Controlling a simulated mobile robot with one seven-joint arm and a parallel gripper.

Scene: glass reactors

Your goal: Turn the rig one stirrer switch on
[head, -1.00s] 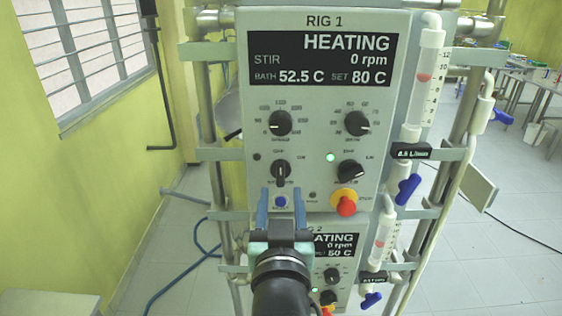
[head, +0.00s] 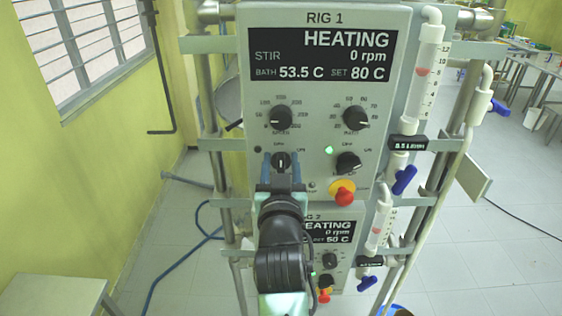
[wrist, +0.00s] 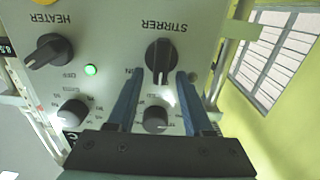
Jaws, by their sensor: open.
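The rig one stirrer switch (head: 281,160) is a black knob low on the left of the grey panel, its pointer roughly upright. In the wrist view the same stirrer switch (wrist: 161,57) appears upside down under the STIRRER label. My gripper (head: 281,161) is open, its blue fingers to either side of the switch. In the wrist view my gripper (wrist: 159,76) has a fingertip on each side of the pointer; contact cannot be told. The display (head: 320,55) reads HEATING, STIR 0 rpm. The lamp (head: 257,150) beside the stirrer switch is dark.
The heater switch (head: 348,163) is to the right, with a lit green lamp (head: 328,149). A red emergency button (head: 343,194) is below it. Two dials (head: 280,118) (head: 356,119) sit above. The rig two panel (head: 335,236) is below, and a flow tube (head: 424,75) stands at right.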

